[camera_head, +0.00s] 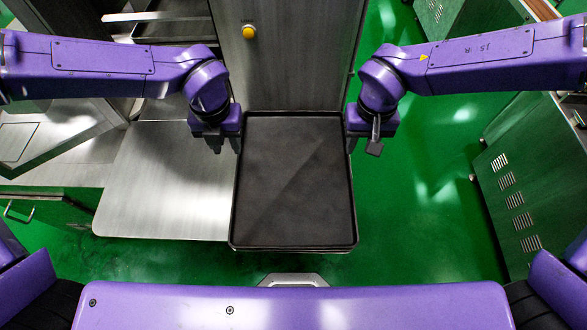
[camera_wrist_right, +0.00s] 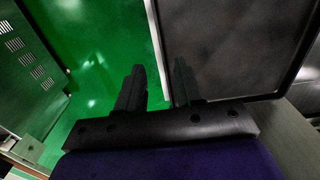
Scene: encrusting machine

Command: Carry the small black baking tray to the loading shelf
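The black baking tray (camera_head: 295,185) lies flat in the middle of the head view, its far edge close to a steel column. It is empty; what bears it is mostly hidden beneath it. My left gripper (camera_head: 226,143) is at the tray's far left side, with a finger standing clear outside the rim. My right gripper (camera_head: 363,145) is at the far right side. In the right wrist view its fingers (camera_wrist_right: 158,88) are apart, with the tray's rim (camera_wrist_right: 157,45) running between them. I cannot tell which surface is the loading shelf.
A steel table surface (camera_head: 165,185) adjoins the tray on the left. The steel column (camera_head: 290,60) with a yellow button (camera_head: 249,32) stands behind it. Green floor (camera_head: 430,200) lies clear between tray and cabinet.

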